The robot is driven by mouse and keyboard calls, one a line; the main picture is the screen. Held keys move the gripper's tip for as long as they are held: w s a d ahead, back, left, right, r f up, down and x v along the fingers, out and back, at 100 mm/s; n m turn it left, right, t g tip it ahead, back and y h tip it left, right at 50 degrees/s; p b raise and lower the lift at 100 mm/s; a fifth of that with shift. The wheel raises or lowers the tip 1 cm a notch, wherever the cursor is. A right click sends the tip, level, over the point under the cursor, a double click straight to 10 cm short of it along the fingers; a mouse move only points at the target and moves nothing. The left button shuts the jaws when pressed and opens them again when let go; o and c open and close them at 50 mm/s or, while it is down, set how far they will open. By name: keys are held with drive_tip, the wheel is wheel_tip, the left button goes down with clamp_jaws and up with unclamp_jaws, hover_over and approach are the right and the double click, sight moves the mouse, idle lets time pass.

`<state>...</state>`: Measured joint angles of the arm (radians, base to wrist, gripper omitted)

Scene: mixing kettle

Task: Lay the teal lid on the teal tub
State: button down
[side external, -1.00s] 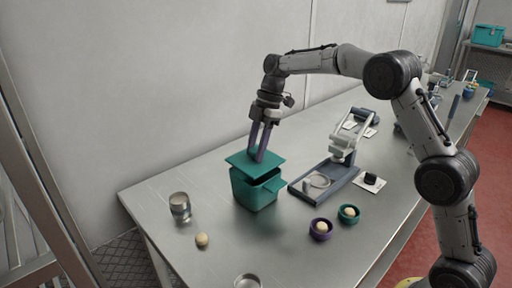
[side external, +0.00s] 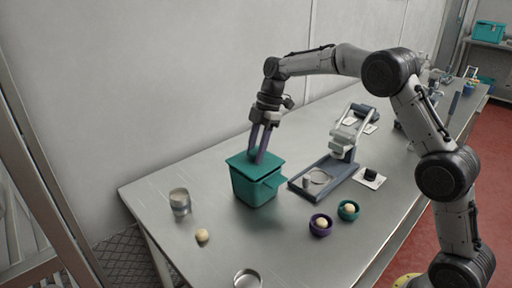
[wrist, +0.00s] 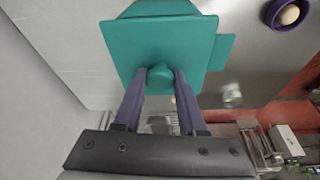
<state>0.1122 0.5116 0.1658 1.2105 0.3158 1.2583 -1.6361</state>
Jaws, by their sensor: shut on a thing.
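The teal lid (side external: 247,166) is a flat square plate with a round knob in its middle. It lies level across the top of the teal tub (side external: 254,190), close to or on the rim; I cannot tell whether it touches all round. My gripper (side external: 258,160) points down from above and is shut on the lid's knob. In the wrist view my fingers (wrist: 160,78) pinch the knob, and the lid (wrist: 170,42) covers the tub's opening. A side lug of the tub (wrist: 222,53) shows past the lid's right edge.
A press-like device (side external: 327,177) stands right of the tub. Purple (side external: 321,226) and teal (side external: 348,211) bowls with pale balls are in front. A metal can (side external: 180,202), a loose pale ball (side external: 202,236) and a metal cup (side external: 247,279) stand left and in front.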

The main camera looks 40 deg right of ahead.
drive_tip(key=shift+f, duration=0.35)
drive_tip(key=shift+f, duration=0.2)
idle(0.4)
unclamp_jaws()
idle(0.4)
drive_tip(key=shift+v, duration=3.5)
